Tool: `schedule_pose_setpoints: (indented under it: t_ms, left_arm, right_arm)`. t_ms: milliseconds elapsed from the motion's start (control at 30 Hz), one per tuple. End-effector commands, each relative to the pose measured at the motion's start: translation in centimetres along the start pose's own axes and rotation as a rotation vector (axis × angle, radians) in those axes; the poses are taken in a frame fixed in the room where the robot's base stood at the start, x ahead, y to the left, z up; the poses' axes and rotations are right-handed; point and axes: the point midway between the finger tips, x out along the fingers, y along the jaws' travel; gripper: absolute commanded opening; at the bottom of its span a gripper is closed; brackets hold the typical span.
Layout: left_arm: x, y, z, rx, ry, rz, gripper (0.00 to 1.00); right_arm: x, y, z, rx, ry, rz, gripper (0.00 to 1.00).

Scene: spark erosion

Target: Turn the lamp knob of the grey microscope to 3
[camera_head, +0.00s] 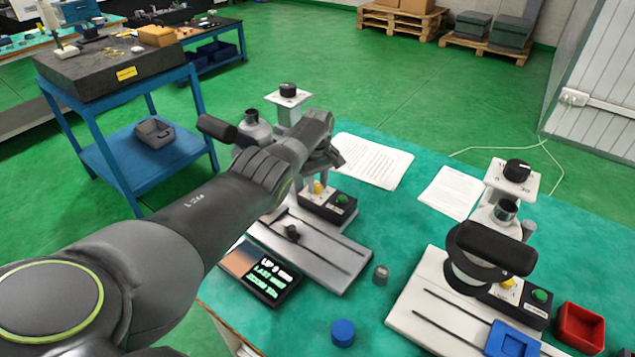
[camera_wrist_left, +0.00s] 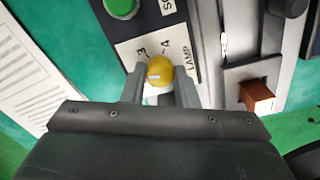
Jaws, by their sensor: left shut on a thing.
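The grey microscope (camera_head: 310,255) stands on the teal table, partly hidden behind my left arm. Its yellow lamp knob (camera_head: 318,187) is on the control box at the base. In the left wrist view the yellow knob (camera_wrist_left: 159,67) sits between the two fingers of my left gripper (camera_wrist_left: 160,88), which is shut on it. The printed marks 3 and 4 and the word LAMP show beside the knob. A small pale mark is on the knob, but I cannot tell which number it points to. My right gripper is not in view.
A white microscope (camera_head: 430,310) stands to the right, with a blue tray (camera_head: 511,340) and a red tray (camera_head: 580,327) by it. A dark display (camera_head: 262,271), a blue round piece (camera_head: 343,332) and a small grey piece (camera_head: 381,273) are in front. Printed sheets (camera_head: 372,160) lie behind.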

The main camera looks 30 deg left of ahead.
Motion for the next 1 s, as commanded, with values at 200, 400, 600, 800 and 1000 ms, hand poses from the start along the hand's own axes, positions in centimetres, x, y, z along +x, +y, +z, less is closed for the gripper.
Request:
schedule_pose_setpoints:
  t_ms: [200, 400, 600, 800, 1000]
  left_arm:
    - [-0.09, 0.06, -0.01, 0.132, 0.001, 0.002, 0.04]
    - [-0.09, 0.07, -0.01, 0.203, 0.001, 0.002, 0.04]
    - [-0.1, 0.07, -0.02, 0.232, 0.001, 0.002, 0.04]
    - [-0.1, 0.07, -0.02, 0.236, 0.001, 0.002, 0.04]
    - [-0.1, 0.07, -0.03, 0.235, 0.001, 0.002, 0.28]
  right_arm:
    - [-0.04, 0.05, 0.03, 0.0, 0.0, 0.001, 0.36]
    - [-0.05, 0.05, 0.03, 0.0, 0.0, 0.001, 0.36]
    - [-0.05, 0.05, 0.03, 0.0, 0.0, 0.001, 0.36]
    - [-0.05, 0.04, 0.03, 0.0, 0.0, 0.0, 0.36]
    - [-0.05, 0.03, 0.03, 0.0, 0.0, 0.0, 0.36]
